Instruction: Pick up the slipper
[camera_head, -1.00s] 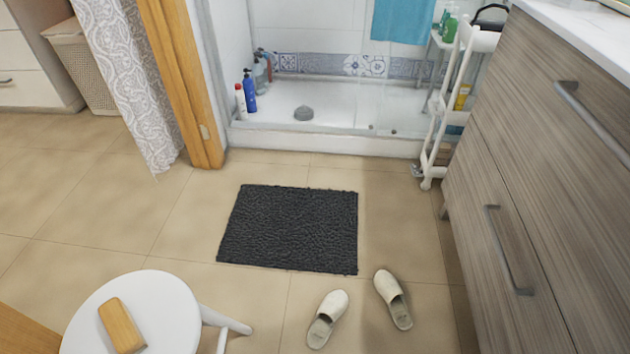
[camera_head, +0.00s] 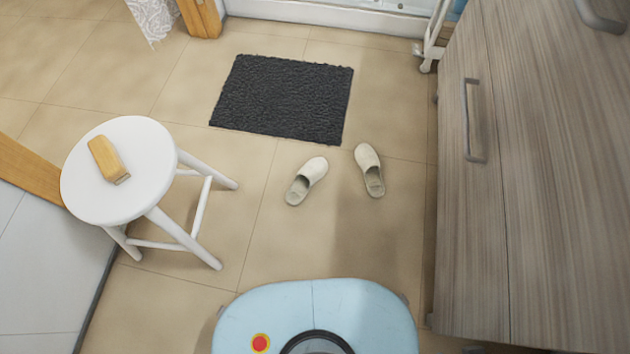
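Two cream slippers lie on the tiled floor, apart from each other. The left slipper (camera_head: 307,181) is angled with its toe to the upper right. The right slipper (camera_head: 369,170) has its toe pointing up and slightly left. Both lie just below the dark bath mat, not touching it. Neither of my grippers shows in the head view, so I cannot see their state. My own light blue base is at the bottom middle, below the slippers, with bare floor between.
A white stool (camera_head: 118,196) with a wooden brush (camera_head: 108,159) on its seat stands at left. A dark mat (camera_head: 283,98) lies beyond the slippers. A wood-grain drawer cabinet (camera_head: 500,210) closes off the right side. A white cart (camera_head: 434,40) stands at upper right.

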